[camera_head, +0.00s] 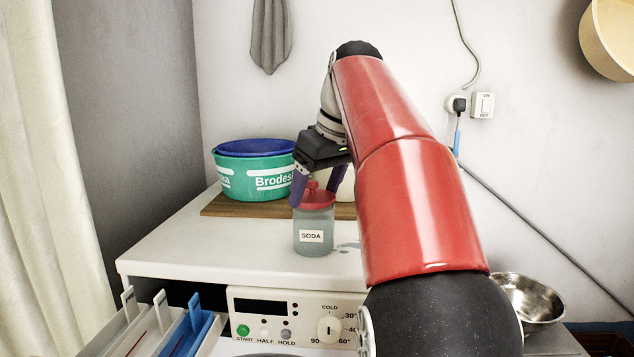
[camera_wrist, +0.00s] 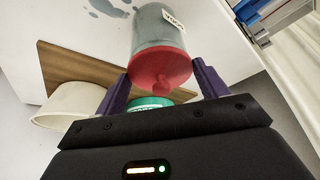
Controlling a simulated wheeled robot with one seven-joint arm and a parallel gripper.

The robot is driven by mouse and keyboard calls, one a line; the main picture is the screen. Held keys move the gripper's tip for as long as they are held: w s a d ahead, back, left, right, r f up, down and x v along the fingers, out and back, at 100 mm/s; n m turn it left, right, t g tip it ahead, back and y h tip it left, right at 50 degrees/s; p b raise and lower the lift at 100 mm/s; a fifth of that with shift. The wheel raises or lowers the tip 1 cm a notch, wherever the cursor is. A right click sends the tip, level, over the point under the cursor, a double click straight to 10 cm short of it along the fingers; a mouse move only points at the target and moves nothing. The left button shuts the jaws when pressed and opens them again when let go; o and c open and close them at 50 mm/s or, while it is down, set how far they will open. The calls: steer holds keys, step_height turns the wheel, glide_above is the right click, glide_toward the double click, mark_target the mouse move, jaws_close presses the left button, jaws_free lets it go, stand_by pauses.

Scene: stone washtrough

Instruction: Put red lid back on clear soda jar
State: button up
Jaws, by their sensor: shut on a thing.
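The clear soda jar (camera_head: 314,236), labelled SODA, stands upright on the white top near its front edge. It also shows in the wrist view (camera_wrist: 155,32). The red lid (camera_head: 317,199), with a round knob, is at the jar's mouth; it also shows in the wrist view (camera_wrist: 160,66). I see no clear gap between lid and jar, but cannot tell if it is fully seated. My gripper (camera_head: 314,192) comes down from above, its purple fingers on either side of the lid and shut on it. In the wrist view my gripper (camera_wrist: 162,75) has the lid between its fingertips.
A teal tub (camera_head: 237,183) with a blue basin (camera_head: 255,146) stands behind left on a wooden board (camera_head: 222,208). A pale bowl (camera_wrist: 68,103) is also on the board. An open drawer (camera_head: 185,333) juts out at front left. A steel bowl (camera_head: 533,299) is at right.

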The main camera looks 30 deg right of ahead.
steer(key=shift+f+b, duration=0.6)
steer(key=shift+f, duration=0.25)
stand_by(0.3)
steer(key=shift+s+f, duration=0.1)
steer(key=shift+f, duration=0.35)
steer(key=o, duration=0.7)
steer(key=shift+c, duration=0.2)
steer(key=o, duration=0.4)
steer(key=shift+w, duration=0.2)
steer(key=shift+p+v, duration=1.2)
steer(key=shift+v, duration=2.85)
steer(key=shift+s, duration=0.1)
